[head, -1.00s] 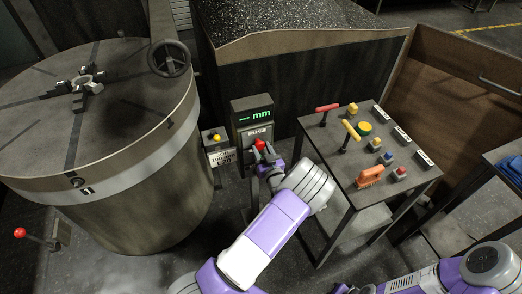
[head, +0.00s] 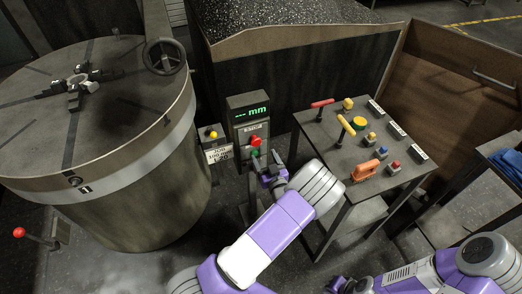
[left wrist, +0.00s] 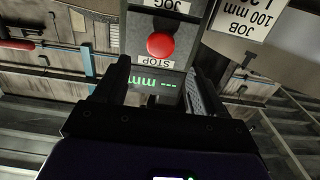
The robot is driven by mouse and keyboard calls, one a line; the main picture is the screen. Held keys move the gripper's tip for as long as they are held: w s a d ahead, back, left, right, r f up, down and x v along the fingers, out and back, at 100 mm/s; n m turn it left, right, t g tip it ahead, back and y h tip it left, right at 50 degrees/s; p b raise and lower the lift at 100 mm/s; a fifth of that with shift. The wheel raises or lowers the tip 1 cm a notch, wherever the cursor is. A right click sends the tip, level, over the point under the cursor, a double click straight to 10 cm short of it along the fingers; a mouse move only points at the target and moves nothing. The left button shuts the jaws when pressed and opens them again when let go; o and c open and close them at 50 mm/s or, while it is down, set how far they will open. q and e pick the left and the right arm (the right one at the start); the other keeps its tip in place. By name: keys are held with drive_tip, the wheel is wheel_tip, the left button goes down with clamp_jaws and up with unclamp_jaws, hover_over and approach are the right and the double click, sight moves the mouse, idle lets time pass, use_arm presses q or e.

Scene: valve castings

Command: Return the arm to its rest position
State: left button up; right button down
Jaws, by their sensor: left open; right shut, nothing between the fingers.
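My left arm reaches up from the bottom middle in the head view. My left gripper (head: 266,163) is open and empty, in front of the control post (head: 247,112) and a little below its red stop button (head: 256,141). In the left wrist view the open fingers (left wrist: 160,82) frame the post's display, and the red button (left wrist: 160,45) shows beyond them. The fingers look apart from the button. My right gripper (head: 337,286) is shut and empty at the bottom edge of the head view, partly cut off.
A table (head: 345,190) with levers, buttons and an orange handle (head: 364,171) stands right of my left gripper. A large round drum (head: 130,200) stands at the left. A yellow-button box (head: 212,137) with a job sign is beside the post. Floor shows between drum and table.

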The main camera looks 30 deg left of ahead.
use_arm(q)
drive_tip(key=shift+s+d, duration=0.45)
drive_tip(key=shift+d, duration=0.1)
drive_tip(key=s+d+f+m+g+h, duration=0.1)
drive_tip(key=s+d+f+g+h, duration=0.15)
drive_tip(key=s+f+h, duration=0.4)
drive_tip(key=s+d+f+m+g+h, duration=0.1)
drive_tip(key=s+f+m+g+h, duration=0.15)
drive_tip(key=f, duration=0.75)
drive_tip(key=s+d+m+g+h, duration=0.3)
drive_tip(key=s+d+g+h, duration=0.3)
drive_tip(key=s+d, duration=0.8)
drive_tip(key=s+h, duration=0.2)
drive_tip(key=h, duration=0.1)
drive_tip(key=shift+f+m, duration=0.35)
drive_tip(key=shift+w, duration=0.1)
